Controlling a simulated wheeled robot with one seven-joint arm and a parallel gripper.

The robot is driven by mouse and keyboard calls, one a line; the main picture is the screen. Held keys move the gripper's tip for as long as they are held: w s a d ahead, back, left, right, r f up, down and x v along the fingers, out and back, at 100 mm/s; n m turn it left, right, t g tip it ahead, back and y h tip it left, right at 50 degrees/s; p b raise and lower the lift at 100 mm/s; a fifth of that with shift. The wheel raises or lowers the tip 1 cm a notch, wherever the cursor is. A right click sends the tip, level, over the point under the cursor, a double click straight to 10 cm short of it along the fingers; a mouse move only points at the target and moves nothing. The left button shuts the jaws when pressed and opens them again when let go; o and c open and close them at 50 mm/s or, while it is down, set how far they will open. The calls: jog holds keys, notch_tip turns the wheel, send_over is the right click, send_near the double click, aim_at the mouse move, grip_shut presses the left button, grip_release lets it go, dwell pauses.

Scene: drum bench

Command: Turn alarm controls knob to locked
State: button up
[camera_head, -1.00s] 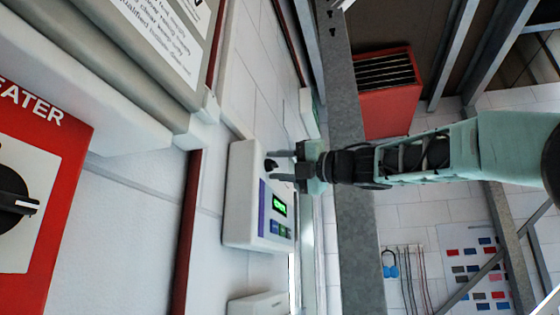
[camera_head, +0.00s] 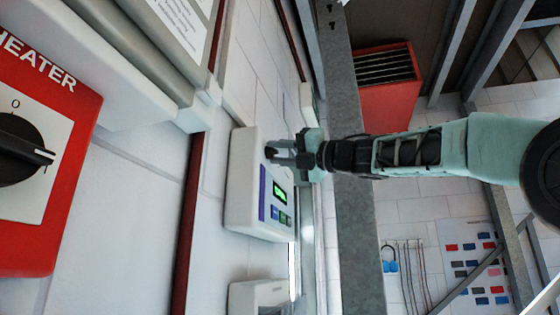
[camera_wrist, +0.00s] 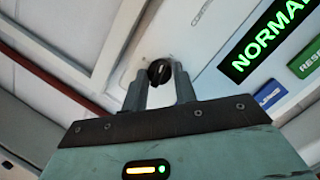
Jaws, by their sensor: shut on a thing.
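The alarm controls panel is a white box (camera_head: 240,190) on the wall, left of my gripper in the head view. Its green display (camera_wrist: 265,40) reads NORMAL in the wrist view. The black knob (camera_wrist: 159,71) sits on the panel beside the display, and it also shows in the head view (camera_head: 270,152). My gripper (camera_wrist: 160,80) reaches the panel from the right in the head view, with its two fingers on either side of the knob and shut on it. The fingers cover part of the knob, and its marked position cannot be read.
A red heater switch box (camera_head: 60,130) with a large black knob is at the left. A second white box (camera_head: 258,296) sits below the panel. A grey metal beam (camera_head: 352,220) runs behind my arm. A red slatted unit (camera_head: 388,95) is farther back.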

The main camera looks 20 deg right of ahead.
jog(key=n+b, duration=0.2)
jog(key=n, duration=0.1)
jog(key=n+g+y+b, duration=0.1)
jog(key=n, duration=0.1)
jog(key=shift+w+f, duration=0.15)
jog(key=shift+f, duration=0.1)
jog(key=n, duration=0.2)
jog(key=n+g+y+b, duration=0.1)
jog(key=n, duration=0.1)
jog(key=shift+w+d+r+n+g+y, duration=0.1)
jog(key=shift+n+g+y, duration=0.2)
jog(key=shift+n, duration=0.1)
jog(key=n+g, duration=0.1)
jog(key=n, duration=0.3)
jog(key=shift+w+d+r+n+g+y, duration=0.1)
jog(key=shift+r+n+g+y, duration=0.05)
jog(key=shift+n+g+y, duration=0.2)
jog(key=shift+r+n+g+p, duration=0.1)
jog(key=shift+n+g+p, duration=0.15)
jog(key=shift+n+g, duration=0.8)
jog(key=shift+n+g+p, duration=0.2)
jog(key=shift+n+p, duration=0.05)
jog(key=shift+n, duration=1.55)
jog(key=o, duration=0.7)
jog(key=shift+d, duration=0.1)
